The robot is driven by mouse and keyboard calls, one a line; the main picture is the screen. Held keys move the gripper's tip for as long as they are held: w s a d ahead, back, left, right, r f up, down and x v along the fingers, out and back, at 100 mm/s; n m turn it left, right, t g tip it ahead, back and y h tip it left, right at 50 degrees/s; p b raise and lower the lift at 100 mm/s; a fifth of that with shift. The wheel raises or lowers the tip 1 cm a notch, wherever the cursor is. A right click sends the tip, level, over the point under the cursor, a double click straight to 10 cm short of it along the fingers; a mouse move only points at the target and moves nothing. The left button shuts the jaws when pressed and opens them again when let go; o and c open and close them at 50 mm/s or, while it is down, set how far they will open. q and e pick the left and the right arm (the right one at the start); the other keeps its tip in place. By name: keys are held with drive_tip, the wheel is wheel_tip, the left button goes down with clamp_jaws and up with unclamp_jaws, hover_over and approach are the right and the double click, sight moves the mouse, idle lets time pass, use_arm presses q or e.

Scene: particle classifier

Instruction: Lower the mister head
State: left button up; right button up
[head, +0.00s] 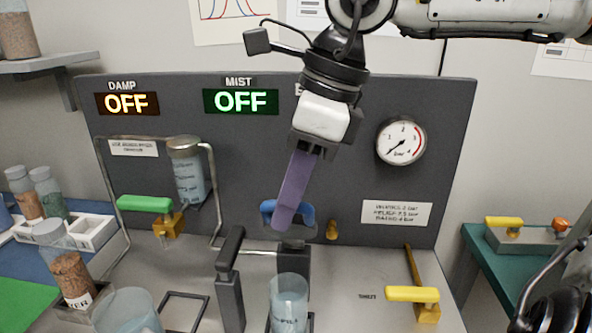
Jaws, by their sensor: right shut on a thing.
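The mister head (296,260) is a dark block on the panel's front with a blue loop handle (306,214) on top. It stands above a clear cup (289,291). My right gripper (283,219) comes down from the upper right, its purple fingers shut on the blue handle and hiding part of it. The MIST display (240,101) reads OFF in green.
A dark post (230,285) stands just left of the cup. A green-handled valve (146,204) is at the left and a yellow-handled one (412,294) at the right. A filled jar (70,265) and a clear beaker (128,313) stand front left. The deck right of the cup is fairly clear.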

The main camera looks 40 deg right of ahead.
drive_tip(key=shift+f, duration=0.35)
drive_tip(key=shift+o, duration=0.3)
drive_tip(key=shift+s+a+f+b, duration=0.45)
drive_tip(key=shift+b, duration=0.1)
drive_tip(key=shift+s+a+f, duration=0.15)
drive_tip(key=shift+s+a, duration=0.1)
drive_tip(key=shift+a, duration=0.1)
drive_tip(key=shift+o, duration=0.3)
drive_tip(key=shift+s+a+f+b, duration=0.45)
drive_tip(key=shift+f+b, duration=0.25)
drive_tip(key=shift+b, duration=0.35)
drive_tip(key=shift+o, duration=0.2)
drive_tip(key=shift+s+a+f, duration=0.1)
drive_tip(key=shift+a, duration=0.15)
